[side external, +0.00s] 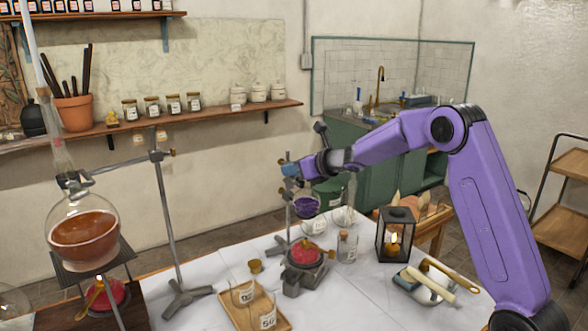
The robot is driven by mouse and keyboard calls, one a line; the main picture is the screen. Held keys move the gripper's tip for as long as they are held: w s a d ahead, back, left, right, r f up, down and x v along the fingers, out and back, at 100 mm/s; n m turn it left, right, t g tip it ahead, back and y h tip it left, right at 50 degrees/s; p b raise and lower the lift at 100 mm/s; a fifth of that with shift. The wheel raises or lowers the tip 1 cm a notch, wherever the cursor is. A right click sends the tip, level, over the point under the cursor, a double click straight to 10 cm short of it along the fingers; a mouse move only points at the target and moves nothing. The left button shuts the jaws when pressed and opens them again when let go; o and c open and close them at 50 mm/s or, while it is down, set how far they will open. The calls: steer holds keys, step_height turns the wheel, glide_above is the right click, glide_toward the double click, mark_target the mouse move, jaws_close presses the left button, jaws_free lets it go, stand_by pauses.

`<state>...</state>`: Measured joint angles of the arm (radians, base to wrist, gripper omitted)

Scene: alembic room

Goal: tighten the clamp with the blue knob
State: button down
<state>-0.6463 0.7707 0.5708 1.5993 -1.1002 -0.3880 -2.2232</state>
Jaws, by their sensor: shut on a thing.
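The blue knob (289,170) shows as a small blue piece at the upper part of a thin stand behind the middle of the table. My gripper (297,170) is at the knob and shut on it; its fingers are small in this view and partly hidden. The clamp (287,191) is on the stand's rod just below, mostly too small to make out. A round flask with purple liquid (306,207) hangs beside the rod, under my gripper.
A red-topped burner (304,254) stands below the purple flask. A lantern (396,235) and a corked bottle (347,246) stand to its right. A tray of beakers (257,312) lies in front. A large flask of brown liquid (83,240) and another stand (167,220) are left.

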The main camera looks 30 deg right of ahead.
steer(key=shift+a+r+m+h, duration=0.15)
steer(key=shift+a+m+h, duration=0.1)
steer(key=shift+m+h, duration=0.7)
steer(key=c, duration=1.4)
jaws_free()
steer(key=shift+c, duration=0.2)
steer(key=shift+s, duration=0.1)
steer(key=v, duration=1.7)
steer(key=shift+s+a+f, duration=0.2)
steer(key=shift+s, duration=0.1)
steer(key=shift+o, duration=0.3)
